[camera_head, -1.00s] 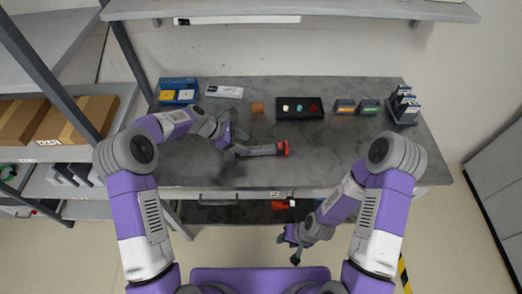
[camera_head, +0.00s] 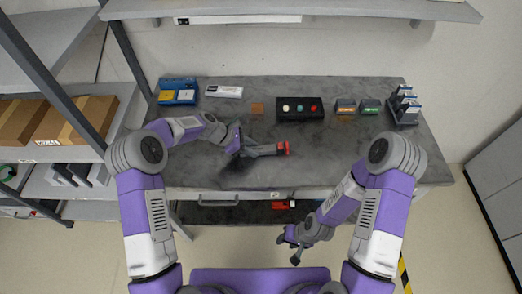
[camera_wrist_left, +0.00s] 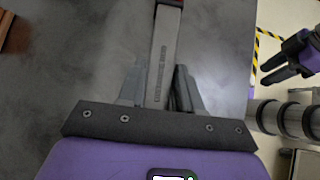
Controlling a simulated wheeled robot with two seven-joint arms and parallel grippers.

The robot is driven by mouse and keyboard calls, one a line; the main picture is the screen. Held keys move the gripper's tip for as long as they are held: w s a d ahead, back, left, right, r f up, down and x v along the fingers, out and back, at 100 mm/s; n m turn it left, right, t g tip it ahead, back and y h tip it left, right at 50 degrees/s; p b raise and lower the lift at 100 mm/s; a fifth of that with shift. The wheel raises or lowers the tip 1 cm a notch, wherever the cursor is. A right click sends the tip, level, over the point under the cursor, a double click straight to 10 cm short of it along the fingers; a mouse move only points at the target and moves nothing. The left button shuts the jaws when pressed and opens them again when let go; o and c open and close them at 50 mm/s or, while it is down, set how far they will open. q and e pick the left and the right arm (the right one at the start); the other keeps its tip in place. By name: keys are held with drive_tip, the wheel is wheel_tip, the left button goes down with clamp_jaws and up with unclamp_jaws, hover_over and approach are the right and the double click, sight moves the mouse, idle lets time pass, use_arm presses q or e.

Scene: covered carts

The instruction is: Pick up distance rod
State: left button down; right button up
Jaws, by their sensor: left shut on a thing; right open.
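The distance rod (camera_head: 268,150) is a grey flat bar with a red end, over the middle of the grey worktop. My left gripper (camera_head: 246,151) is shut on its left part, and the red end points right. In the left wrist view the rod (camera_wrist_left: 165,50) runs up between the fingers of my left gripper (camera_wrist_left: 158,85). A dark shadow lies on the worktop apart from the gripper, so the rod seems raised; its height is hard to tell. My right gripper (camera_head: 294,245) is open and empty in front of the worktop, low down.
On the worktop (camera_head: 340,160), a black box with coloured buttons (camera_head: 300,109), blue tray (camera_head: 178,92), white labelled item (camera_head: 224,91), small brown block (camera_head: 257,108), orange and green items, and a dark rack (camera_head: 404,108) stand at the back. A red object (camera_head: 283,204) lies on the lower shelf.

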use_arm(q)
drive_tip(key=shift+r, duration=0.15)
wheel_tip(320, 180, up, 10)
drive_tip(key=p, duration=0.1)
idle(0.4)
drive_tip(key=shift+f+b, duration=2.3)
drive_tip(key=shift+f, duration=2.85)
